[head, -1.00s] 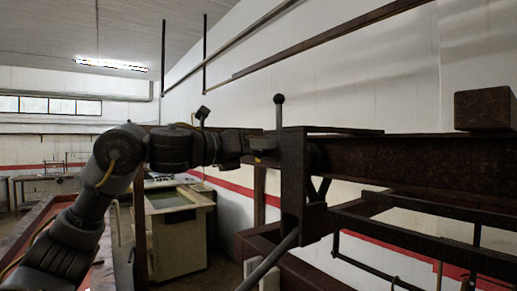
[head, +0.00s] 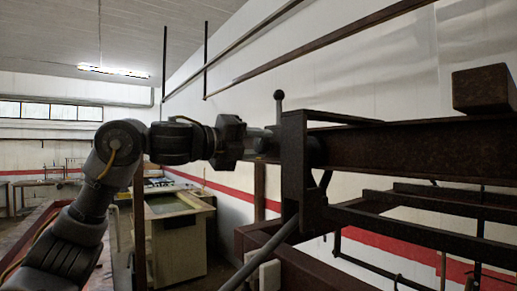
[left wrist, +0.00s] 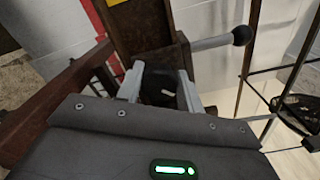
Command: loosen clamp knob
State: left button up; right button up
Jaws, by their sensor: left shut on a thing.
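The clamp knob (left wrist: 157,82) is a dark round piece with a pale mark, between the two light fingers in the left wrist view. My left gripper (left wrist: 160,92) is shut on it, and the fingers partly hide it. In the head view my left gripper (head: 268,142) reaches in from the left to the brown clamp bracket (head: 293,175); the knob itself is hidden there. A lever with a dark ball end (head: 279,95) stands up behind the bracket, and it also shows in the left wrist view (left wrist: 240,35). My right gripper is not in view.
A rusty rail (head: 400,148) runs right from the bracket, with a brown block (head: 484,88) on top. Dark rack bars (head: 430,222) lie below it. A pale cabinet (head: 172,238) stands behind my left arm. The space above the arm is clear.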

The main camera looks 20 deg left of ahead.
pick_arm(q)
jog(key=n+b, duration=0.1)
jog(key=n, duration=0.1)
jog(key=n+b, duration=0.1)
jog(key=n, duration=0.2)
jog(key=shift+f+n, duration=0.2)
jog(key=shift+n, duration=0.1)
jog(key=n+b, duration=0.2)
jog(key=n, duration=0.3)
jog(key=shift+f, duration=0.15)
jog(key=n+b, duration=0.3)
jog(key=n, duration=0.2)
jog(key=shift+d+f+n, duration=0.1)
jog(key=shift+f+n, duration=0.05)
jog(key=shift+n, duration=0.25)
jog(key=n+b, duration=0.3)
jog(key=n, duration=0.2)
jog(key=shift+s+d, duration=0.1)
jog(key=shift+n, duration=0.4)
jog(key=o, duration=1)
jog(key=shift+s, duration=0.1)
